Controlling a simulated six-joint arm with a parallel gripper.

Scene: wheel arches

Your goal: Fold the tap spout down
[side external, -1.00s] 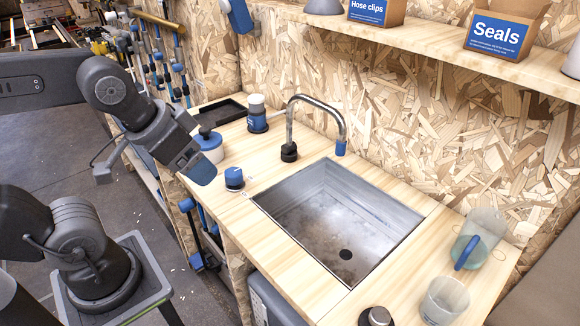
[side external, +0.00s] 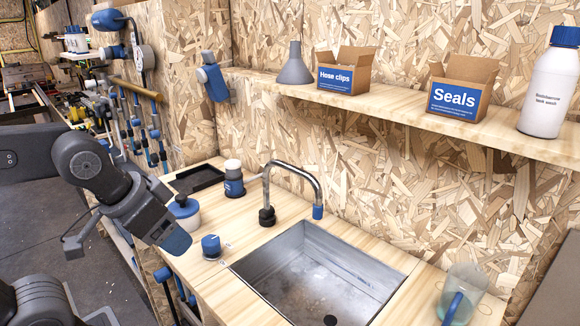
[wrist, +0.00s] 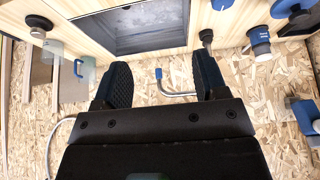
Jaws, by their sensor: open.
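The tap is a bent metal pipe on a black base (side external: 267,216) behind the sink (side external: 375,262). Its spout (side external: 295,170) stands raised, arches to the right and ends in a blue tip (side external: 318,212) near the sink's back edge. My gripper (side external: 176,240) is left of the tap, apart from it, near the bench's left end. In the wrist view my gripper (wrist: 160,62) is open with two dark fingers and nothing held. There the spout's blue tip (wrist: 158,73) shows between the fingers, and the right finger partly covers the pipe.
A clear jug (side external: 462,290) is at the right. A shelf above holds a Seals box (side external: 458,98) and a Hose clips box (side external: 343,77).

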